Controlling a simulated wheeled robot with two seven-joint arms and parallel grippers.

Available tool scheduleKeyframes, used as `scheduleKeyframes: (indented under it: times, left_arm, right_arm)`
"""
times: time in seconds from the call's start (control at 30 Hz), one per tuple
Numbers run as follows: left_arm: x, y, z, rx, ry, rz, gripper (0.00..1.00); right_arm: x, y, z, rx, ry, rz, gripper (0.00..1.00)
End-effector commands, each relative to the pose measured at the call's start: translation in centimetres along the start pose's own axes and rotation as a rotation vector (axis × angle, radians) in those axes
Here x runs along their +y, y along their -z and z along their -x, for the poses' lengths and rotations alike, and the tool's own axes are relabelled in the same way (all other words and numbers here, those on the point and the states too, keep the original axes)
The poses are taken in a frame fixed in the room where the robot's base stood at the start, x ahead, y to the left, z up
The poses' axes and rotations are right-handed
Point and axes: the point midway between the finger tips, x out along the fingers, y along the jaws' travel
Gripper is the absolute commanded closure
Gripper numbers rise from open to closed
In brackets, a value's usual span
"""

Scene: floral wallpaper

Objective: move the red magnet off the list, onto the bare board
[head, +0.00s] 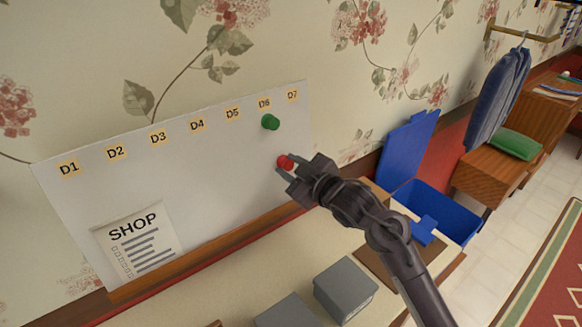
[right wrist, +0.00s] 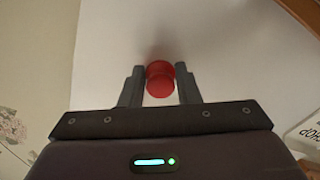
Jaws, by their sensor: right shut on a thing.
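The red magnet (head: 285,162) is between the fingers of my right gripper (head: 284,168), at the right part of the white board (head: 200,170), below the D6 and D7 labels. In the right wrist view, the red magnet (right wrist: 160,79) sits between the two fingertips, and the gripper (right wrist: 160,88) is shut on it with the board close behind. I cannot tell whether the magnet touches the board. The SHOP list (head: 137,243) is on the board's lower left, well away from the magnet. My left gripper is not in view.
A green magnet (head: 270,122) is on the board under D6. A wooden ledge (head: 200,258) runs along the board's lower edge. Grey boxes (head: 345,285) stand on the surface below. A blue bin (head: 440,208) is at the right. The middle of the board is bare.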

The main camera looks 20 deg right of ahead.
Motion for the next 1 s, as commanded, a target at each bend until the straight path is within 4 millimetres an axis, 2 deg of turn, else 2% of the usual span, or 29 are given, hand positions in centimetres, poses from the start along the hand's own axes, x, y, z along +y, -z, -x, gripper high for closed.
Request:
scheduleKeyframes:
  times: [1.0]
  left_arm:
    - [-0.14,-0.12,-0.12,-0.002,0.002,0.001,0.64]
  right_arm:
    - [0.02,-0.01,-0.61,0.001,0.000,0.000,0.92]
